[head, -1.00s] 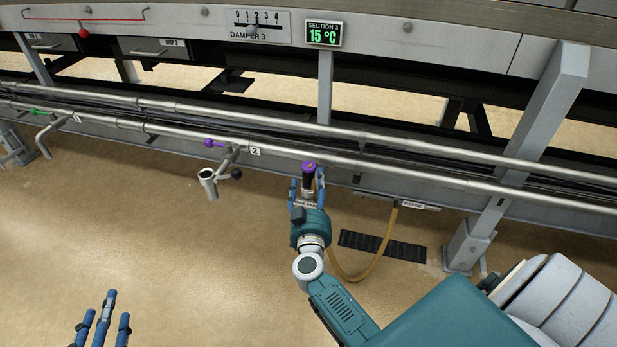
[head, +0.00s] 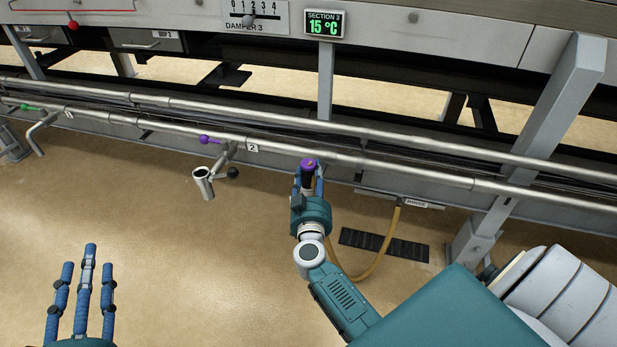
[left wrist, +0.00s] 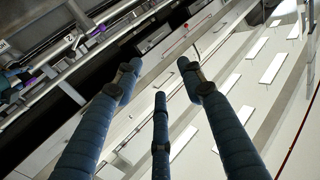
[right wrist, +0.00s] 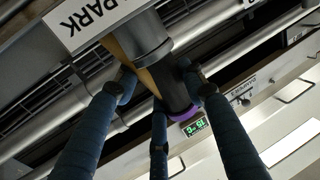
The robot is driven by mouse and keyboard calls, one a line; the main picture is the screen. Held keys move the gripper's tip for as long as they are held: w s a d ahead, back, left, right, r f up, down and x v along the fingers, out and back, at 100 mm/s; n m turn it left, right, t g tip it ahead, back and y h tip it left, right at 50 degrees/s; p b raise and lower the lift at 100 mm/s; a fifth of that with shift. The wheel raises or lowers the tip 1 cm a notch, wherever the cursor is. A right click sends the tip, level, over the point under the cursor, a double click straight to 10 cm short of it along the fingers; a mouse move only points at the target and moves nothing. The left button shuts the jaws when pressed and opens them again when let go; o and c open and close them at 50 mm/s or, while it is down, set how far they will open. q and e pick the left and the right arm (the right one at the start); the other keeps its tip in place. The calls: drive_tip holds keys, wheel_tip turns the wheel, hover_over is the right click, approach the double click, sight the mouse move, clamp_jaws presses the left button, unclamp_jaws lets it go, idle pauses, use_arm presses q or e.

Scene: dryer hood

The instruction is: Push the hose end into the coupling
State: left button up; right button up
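The hose end (head: 307,180) is a dark upright cylinder with a purple top. It stands by a PARK plate (right wrist: 95,18), and its black body and purple ring (right wrist: 178,110) show in the right wrist view. My right gripper (head: 308,175) has its fingers spread around it, apparently open; contact is not clear. The coupling (head: 203,184) is a grey, open-topped pipe stub left of it, on the branch marked 2, with a black-knobbed lever at its side. My left gripper (head: 86,262) is open and empty at the lower left, far from both.
The yellow hose (head: 378,262) loops from the HOSE plate (head: 418,203) down behind my right arm. Long steel pipes (head: 370,160) run across behind the coupling. A purple handle (head: 206,139) sits above it. A grey post (head: 545,120) stands right. Floor at left is clear.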

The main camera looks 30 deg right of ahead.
drive_tip(key=shift+w+r, duration=0.1)
drive_tip(key=shift+r, duration=0.1)
drive_tip(key=c, duration=0.4)
drive_tip(key=shift+o, duration=0.2)
